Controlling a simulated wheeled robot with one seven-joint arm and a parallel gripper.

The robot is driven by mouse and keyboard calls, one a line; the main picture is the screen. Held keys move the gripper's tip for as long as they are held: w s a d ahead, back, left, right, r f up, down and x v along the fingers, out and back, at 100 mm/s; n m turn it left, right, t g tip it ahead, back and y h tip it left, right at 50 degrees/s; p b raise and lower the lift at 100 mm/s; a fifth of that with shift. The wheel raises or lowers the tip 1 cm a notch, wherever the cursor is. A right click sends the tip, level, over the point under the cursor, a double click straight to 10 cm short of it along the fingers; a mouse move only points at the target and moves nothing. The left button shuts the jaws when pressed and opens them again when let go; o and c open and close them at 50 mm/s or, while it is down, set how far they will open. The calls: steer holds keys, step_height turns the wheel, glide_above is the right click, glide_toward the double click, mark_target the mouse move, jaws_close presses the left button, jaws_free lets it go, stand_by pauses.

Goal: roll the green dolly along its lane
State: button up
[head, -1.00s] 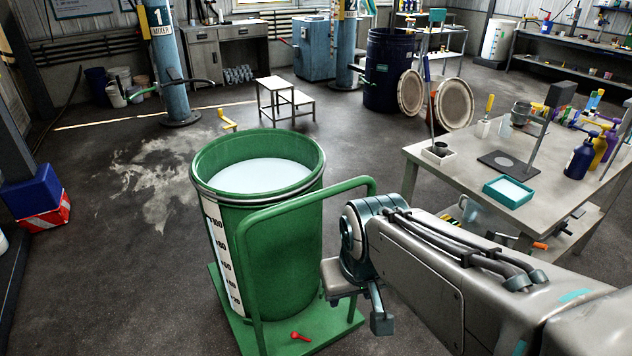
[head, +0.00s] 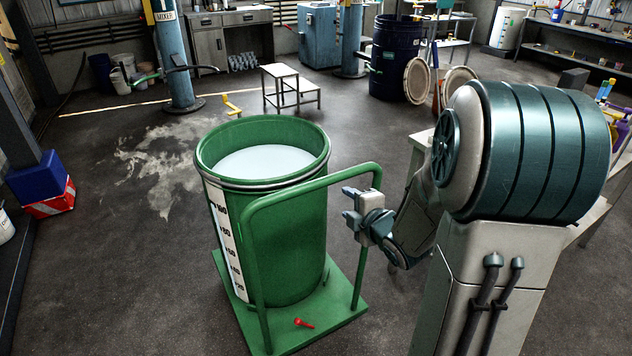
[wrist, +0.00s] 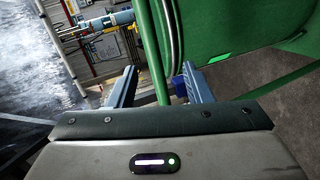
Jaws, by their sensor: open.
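The green dolly (head: 345,298) stands on the floor with a large green drum (head: 290,235) on it. The drum is open at the top and holds pale liquid (head: 262,164). A white number scale (head: 229,245) runs down its side. The dolly's tubular push handle (head: 315,180) rises in front of the drum. My gripper (head: 349,206) is beside the handle's right upright, its jaws towards it. In the wrist view my gripper (wrist: 159,72) is open, and a green bar (wrist: 152,50) runs between its fingers. I cannot tell whether they touch.
A red peg-like piece (head: 304,323) lies on the dolly's deck. A yellow floor bracket (head: 233,104) and a pale floor line (head: 120,110) lie beyond the drum. A blue mixer column (head: 174,60) and a step stool (head: 290,85) stand behind. Open floor is to the left.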

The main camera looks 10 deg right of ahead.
mark_target(321, 186)
steer(key=w+a+f, duration=0.1)
steer(key=w, duration=0.3)
steer(key=w+a+n+y+p, duration=0.1)
steer(key=w+a, duration=0.1)
steer(key=w, duration=0.2)
steer(key=w+a+f+n+t+p, duration=0.1)
steer(key=w+a, duration=0.1)
steer(key=w, duration=0.3)
steer(key=shift+f+y, duration=0.3)
steer(key=shift+c, duration=0.4)
jaws_close()
